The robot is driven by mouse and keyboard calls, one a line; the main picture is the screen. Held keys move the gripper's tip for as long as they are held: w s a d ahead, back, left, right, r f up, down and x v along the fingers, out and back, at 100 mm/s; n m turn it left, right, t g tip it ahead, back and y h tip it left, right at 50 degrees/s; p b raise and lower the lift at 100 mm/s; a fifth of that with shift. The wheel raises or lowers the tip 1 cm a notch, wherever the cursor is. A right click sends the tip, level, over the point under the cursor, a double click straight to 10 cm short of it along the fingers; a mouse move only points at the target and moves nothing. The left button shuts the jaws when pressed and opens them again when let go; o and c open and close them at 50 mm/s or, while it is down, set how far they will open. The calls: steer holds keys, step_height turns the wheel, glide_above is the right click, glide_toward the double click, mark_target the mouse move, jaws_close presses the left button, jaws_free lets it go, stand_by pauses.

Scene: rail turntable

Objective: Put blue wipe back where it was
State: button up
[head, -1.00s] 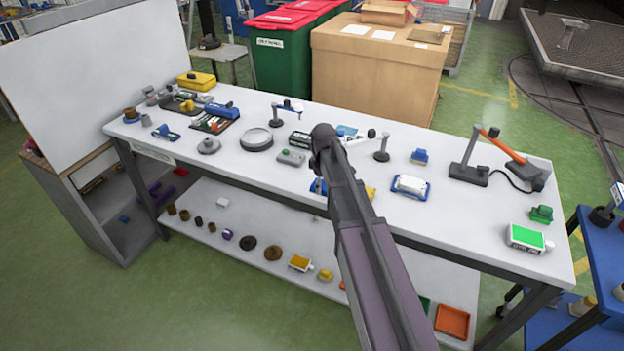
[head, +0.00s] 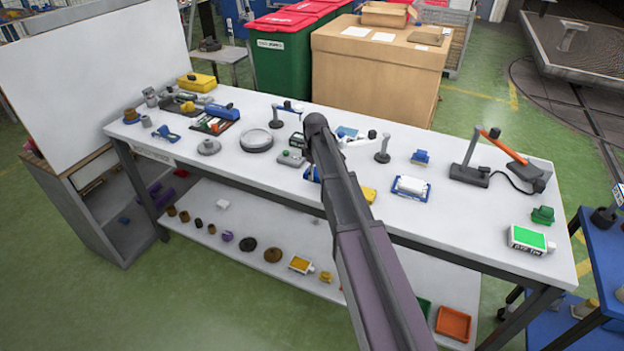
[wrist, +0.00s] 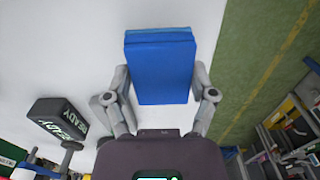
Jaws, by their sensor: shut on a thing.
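The blue wipe (wrist: 160,72) looks like a folded block with a lighter blue top edge. In the wrist view my gripper (wrist: 161,92) has one finger on each side of it and is shut on it. The white bench top shows behind it; contact with the bench cannot be told. In the head view my arm hides the gripper, and a bit of blue (head: 311,174) shows just left of the arm, probably the wipe.
A dark READY box (wrist: 58,118) lies left of my gripper. A white-topped blue tray (head: 411,188), a yellow piece (head: 369,194) and a lamp-like stand (head: 382,150) are right of my arm. The white bench (head: 470,225) has free room towards its front right.

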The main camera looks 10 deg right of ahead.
mark_target(314, 184)
steer(key=shift+w+f+b, duration=0.25)
steer(key=shift+f+b, duration=0.2)
steer(key=shift+f, duration=0.05)
steer(key=shift+w+f+b, duration=0.25)
steer(key=shift+f+b, duration=1.1)
steer(key=shift+f, duration=0.15)
steer(key=o, duration=0.9)
steer(key=shift+r, duration=0.25)
step_height(314, 184, up, 12)
steer(key=p, duration=1.2)
steer(key=shift+s, duration=0.1)
